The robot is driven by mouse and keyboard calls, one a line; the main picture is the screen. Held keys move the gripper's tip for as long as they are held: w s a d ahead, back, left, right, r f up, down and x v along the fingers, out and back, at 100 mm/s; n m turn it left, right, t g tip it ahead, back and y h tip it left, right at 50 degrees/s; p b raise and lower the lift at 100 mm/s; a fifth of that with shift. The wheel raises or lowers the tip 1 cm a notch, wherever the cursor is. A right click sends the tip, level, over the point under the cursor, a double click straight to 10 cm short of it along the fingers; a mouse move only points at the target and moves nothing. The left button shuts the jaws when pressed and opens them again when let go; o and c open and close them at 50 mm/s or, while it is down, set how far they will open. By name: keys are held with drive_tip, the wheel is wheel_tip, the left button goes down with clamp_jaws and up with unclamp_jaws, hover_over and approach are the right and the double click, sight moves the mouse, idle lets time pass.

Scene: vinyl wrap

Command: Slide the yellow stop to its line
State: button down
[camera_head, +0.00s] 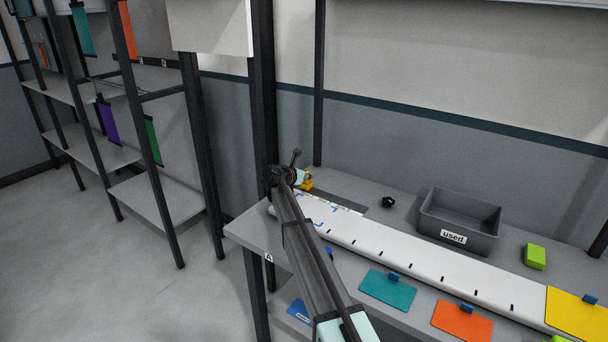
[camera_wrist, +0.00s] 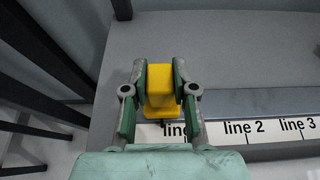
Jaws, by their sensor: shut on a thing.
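The yellow stop (camera_wrist: 160,84) is a small yellow block between the two fingers of my gripper (camera_wrist: 160,90) in the wrist view. My gripper is shut on it. The stop sits at the edge of a white label strip (camera_wrist: 212,133), over the label "line 1", whose number is hidden. The marks "line 2" and "line 3" show to its right. In the head view the yellow stop (camera_head: 307,185) shows partly beside my gripper (camera_head: 297,178), at the far left end of the white rail board. Which line it is meant for is not shown.
A grey bin (camera_head: 459,222) marked "used" stands behind the long white board (camera_head: 400,252). A small black object (camera_head: 388,202) and a lime block (camera_head: 535,256) lie on the bench. A dark post (camera_head: 262,100) stands close to my gripper.

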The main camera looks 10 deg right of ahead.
sight(312, 191)
drive_tip(key=shift+s+d, duration=1.05)
drive_tip(key=shift+s, duration=0.05)
drive_tip(key=shift+w, duration=0.1)
drive_tip(key=c, duration=0.9)
unclamp_jaws()
drive_tip(key=v, duration=1.2)
